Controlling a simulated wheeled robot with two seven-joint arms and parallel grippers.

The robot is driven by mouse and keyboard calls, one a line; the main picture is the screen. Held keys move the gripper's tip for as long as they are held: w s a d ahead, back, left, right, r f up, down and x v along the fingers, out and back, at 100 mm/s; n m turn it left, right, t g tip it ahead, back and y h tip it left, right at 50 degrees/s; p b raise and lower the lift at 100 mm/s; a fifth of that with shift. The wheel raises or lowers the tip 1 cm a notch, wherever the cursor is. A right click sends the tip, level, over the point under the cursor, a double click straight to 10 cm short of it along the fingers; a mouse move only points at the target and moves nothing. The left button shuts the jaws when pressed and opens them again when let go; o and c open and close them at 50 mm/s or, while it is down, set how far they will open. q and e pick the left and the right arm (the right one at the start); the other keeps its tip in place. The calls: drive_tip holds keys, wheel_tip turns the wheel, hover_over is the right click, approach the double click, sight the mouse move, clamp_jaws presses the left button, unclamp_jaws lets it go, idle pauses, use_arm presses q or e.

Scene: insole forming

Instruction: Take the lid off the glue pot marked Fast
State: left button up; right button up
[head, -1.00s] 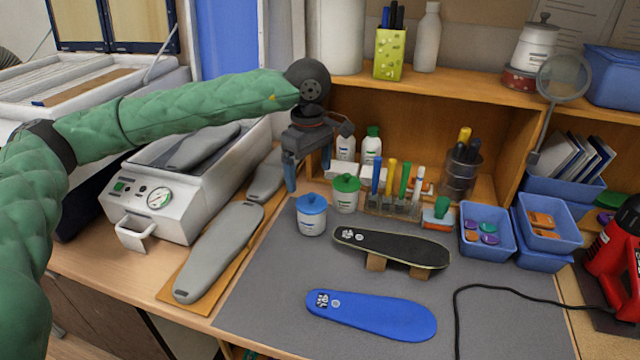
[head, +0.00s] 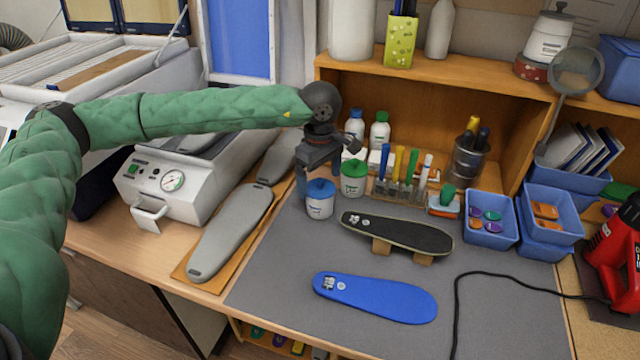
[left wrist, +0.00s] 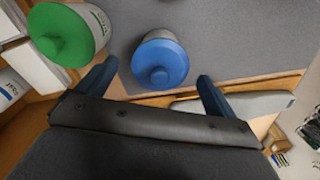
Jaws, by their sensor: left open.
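Two white glue pots stand near the back of the grey mat. One has a blue lid (head: 320,187), the other a green lid (head: 353,168). My left gripper (head: 318,174) is open and empty, pointing down just behind and above the blue-lidded pot. In the left wrist view the blue lid with its knob (left wrist: 162,66) lies between the two fingers (left wrist: 157,78), slightly beyond the tips. The green lid (left wrist: 60,35) is outside the left finger there. Both lids are on their pots. My right gripper is not in view.
Bottles (head: 379,131) and a rack of coloured tubes (head: 400,185) stand close behind and right of the pots. A skateboard-like form (head: 400,233) and a blue insole (head: 375,298) lie in front. A grey insole form (head: 232,232) lies left.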

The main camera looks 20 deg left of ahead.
use_arm(q)
drive_tip(key=shift+f, duration=0.25)
drive_tip(key=c, duration=1)
drive_tip(key=shift+c, duration=0.2)
drive_tip(key=shift+r, duration=0.2)
